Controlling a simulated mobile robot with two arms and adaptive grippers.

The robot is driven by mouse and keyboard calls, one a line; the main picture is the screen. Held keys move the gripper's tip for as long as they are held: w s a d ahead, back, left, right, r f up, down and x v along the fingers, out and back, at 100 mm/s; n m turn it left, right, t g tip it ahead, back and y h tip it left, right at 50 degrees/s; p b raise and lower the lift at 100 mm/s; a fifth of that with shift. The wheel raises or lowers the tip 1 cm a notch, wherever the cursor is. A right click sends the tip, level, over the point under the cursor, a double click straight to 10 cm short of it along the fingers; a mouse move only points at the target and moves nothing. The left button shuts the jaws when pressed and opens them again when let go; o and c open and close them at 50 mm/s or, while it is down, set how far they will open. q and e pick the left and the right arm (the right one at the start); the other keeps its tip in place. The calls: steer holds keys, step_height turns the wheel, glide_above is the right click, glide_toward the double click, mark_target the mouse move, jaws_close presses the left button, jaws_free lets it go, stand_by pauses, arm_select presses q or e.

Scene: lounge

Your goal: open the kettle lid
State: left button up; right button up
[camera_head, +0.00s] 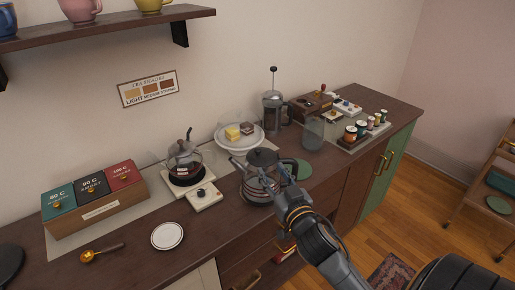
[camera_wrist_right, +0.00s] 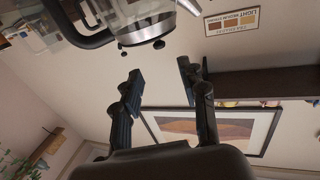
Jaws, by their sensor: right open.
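A glass kettle (camera_head: 258,188) with a black lid (camera_head: 263,157) and a dark handle stands near the counter's front edge. The lid appears to sit on its top, shut. My right gripper (camera_head: 287,176) is at the kettle's right side, close to the handle; I cannot tell whether it touches. In the right wrist view the picture is upside down, and the open gripper (camera_wrist_right: 159,72) has nothing between its fingers. Part of the glass kettle (camera_wrist_right: 148,14) and its black handle (camera_wrist_right: 78,35) show beyond the fingertips. My left gripper is out of view.
A glass pot (camera_head: 184,156) stands on a burner to the left. A plate with food (camera_head: 255,143), a French press (camera_head: 272,108) and a glass jar (camera_head: 313,134) stand behind the kettle. Tea boxes (camera_head: 95,190) are at left. Counter room is free around a small white plate (camera_head: 167,236).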

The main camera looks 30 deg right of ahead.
mark_target(259, 152)
steer(key=p+x, duration=0.2)
steer(key=x, duration=0.9)
steer(key=shift+w+d, duration=0.1)
steer(key=shift+w, duration=0.2)
jaws_close()
